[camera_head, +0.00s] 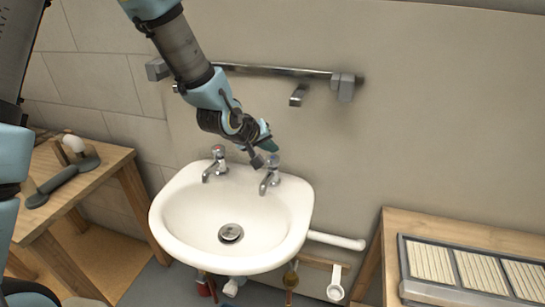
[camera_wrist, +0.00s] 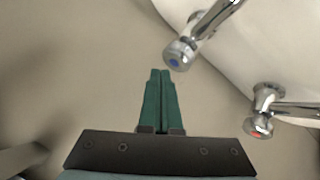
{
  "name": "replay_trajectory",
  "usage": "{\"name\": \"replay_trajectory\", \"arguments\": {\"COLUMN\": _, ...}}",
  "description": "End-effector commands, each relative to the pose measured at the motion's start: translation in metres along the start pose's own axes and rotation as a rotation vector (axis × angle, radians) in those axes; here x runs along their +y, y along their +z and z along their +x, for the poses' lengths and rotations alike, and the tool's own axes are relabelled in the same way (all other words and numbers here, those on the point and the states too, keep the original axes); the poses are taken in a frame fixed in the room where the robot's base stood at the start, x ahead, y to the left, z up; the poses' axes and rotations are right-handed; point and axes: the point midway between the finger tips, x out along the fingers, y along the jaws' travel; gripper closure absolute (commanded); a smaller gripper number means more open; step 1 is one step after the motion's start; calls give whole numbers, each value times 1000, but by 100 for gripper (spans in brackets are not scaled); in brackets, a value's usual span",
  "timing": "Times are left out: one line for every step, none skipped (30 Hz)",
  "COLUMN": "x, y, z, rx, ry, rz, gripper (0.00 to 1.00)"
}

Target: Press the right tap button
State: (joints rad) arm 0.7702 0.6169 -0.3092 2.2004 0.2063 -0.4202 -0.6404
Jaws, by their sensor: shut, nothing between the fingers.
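The right tap (camera_head: 270,180) is chrome and stands on the back rim of the white sink; its round button has a blue mark in the wrist view (camera_wrist: 178,55). The left tap (camera_head: 216,165) has a red mark, and it shows at the right of the wrist view (camera_wrist: 262,115). My gripper (camera_head: 271,150) is just above and behind the right tap in the head view. In the wrist view its green fingers (camera_wrist: 160,73) are together and empty, with their tips just left of and below the blue-marked button. I cannot tell the exact gap; no contact shows.
The white sink (camera_head: 175,215) is below my gripper. A wooden table (camera_head: 120,165) stands left, and another bench (camera_head: 395,225) with a slatted panel (camera_head: 475,270) stands right.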

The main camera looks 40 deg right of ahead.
Motion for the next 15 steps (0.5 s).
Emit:
{"name": "replay_trajectory", "arguments": {"x": 0, "y": 0, "z": -1, "rx": 0, "ry": 0, "rz": 0, "gripper": 100}}
{"name": "replay_trajectory", "arguments": {"x": 1, "y": -1, "z": -1, "rx": 0, "ry": 0, "rz": 0, "gripper": 100}}
{"name": "replay_trajectory", "arguments": {"x": 2, "y": -2, "z": -3, "rx": 1, "ry": 0, "rz": 0, "gripper": 100}}
{"name": "replay_trajectory", "arguments": {"x": 3, "y": -3, "z": -4, "rx": 1, "ry": 0, "rz": 0, "gripper": 100}}
{"name": "replay_trajectory", "arguments": {"x": 4, "y": -4, "z": -6, "rx": 1, "ry": 0, "rz": 0, "gripper": 100}}
{"name": "replay_trajectory", "arguments": {"x": 6, "y": -6, "z": -8, "rx": 1, "ry": 0, "rz": 0, "gripper": 100}}
{"name": "replay_trajectory", "arguments": {"x": 8, "y": -8, "z": -10, "rx": 1, "ry": 0, "rz": 0, "gripper": 100}}
{"name": "replay_trajectory", "arguments": {"x": 9, "y": -10, "z": -12, "rx": 1, "ry": 0, "rz": 0, "gripper": 100}}
{"name": "replay_trajectory", "arguments": {"x": 11, "y": -12, "z": -15, "rx": 1, "ry": 0, "rz": 0, "gripper": 100}}
{"name": "replay_trajectory", "arguments": {"x": 13, "y": -13, "z": -17, "rx": 1, "ry": 0, "rz": 0, "gripper": 100}}
{"name": "replay_trajectory", "arguments": {"x": 14, "y": -14, "z": -19, "rx": 1, "ry": 0, "rz": 0, "gripper": 100}}
{"name": "replay_trajectory", "arguments": {"x": 16, "y": -16, "z": -22, "rx": 0, "ry": 0, "rz": 0, "gripper": 100}}
{"name": "replay_trajectory", "arguments": {"x": 17, "y": -18, "z": -24, "rx": 0, "ry": 0, "rz": 0, "gripper": 100}}
{"name": "replay_trajectory", "arguments": {"x": 19, "y": -19, "z": -26, "rx": 0, "ry": 0, "rz": 0, "gripper": 100}}
{"name": "replay_trajectory", "arguments": {"x": 21, "y": -21, "z": -29, "rx": 0, "ry": 0, "rz": 0, "gripper": 100}}
